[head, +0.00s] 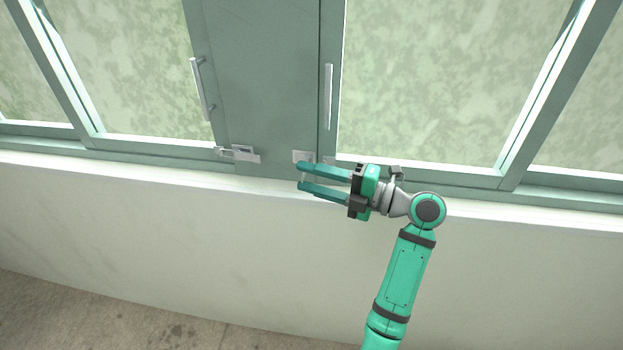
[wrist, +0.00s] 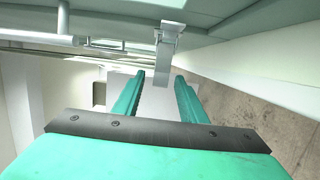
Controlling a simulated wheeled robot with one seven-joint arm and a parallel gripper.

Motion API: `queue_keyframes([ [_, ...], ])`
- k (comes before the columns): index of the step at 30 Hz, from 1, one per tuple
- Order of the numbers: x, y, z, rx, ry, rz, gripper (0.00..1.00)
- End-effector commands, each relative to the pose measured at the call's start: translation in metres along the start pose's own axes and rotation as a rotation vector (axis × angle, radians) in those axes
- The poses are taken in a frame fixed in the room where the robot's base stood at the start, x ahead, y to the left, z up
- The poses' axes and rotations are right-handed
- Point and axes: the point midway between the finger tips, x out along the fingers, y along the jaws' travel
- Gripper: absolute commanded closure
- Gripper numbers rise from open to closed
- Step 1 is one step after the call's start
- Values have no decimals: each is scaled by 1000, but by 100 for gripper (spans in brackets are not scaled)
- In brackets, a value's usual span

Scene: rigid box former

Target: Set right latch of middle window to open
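My gripper (head: 301,175) is just in front of the window sill, its two teal fingers pointing left with a clear gap between them. A small pale metal latch (head: 302,156) sits low on the frame beside the upper fingertip; the finger hides its lower part. In the wrist view a metal latch (wrist: 168,38) shows beyond the fingers (wrist: 158,80), its flat arm running down toward the gap between them. Whether the fingers touch it I cannot tell. A second latch (head: 240,153) is further left, with its bar lying roughly level.
Vertical handles are on the left sash (head: 203,90) and right sash (head: 327,97), either side of a solid grey-green panel (head: 262,75). The pale sill (head: 200,178) runs below, above a plain wall (head: 180,230). Space in front of the wall is clear.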

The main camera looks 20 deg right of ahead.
Motion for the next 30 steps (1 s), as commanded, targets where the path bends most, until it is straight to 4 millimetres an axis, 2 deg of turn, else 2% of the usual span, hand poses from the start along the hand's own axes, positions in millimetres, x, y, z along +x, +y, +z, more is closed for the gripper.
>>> queue_keyframes([
  [11, -7, -1, 0, 1, -1, -1, 62],
  [14, -20, -1, 1, 1, -3, -2, 62],
  [24, -84, -1, 2, 2, -8, 0, 62],
  [30, -103, 0, 1, 0, -2, 0, 62],
])
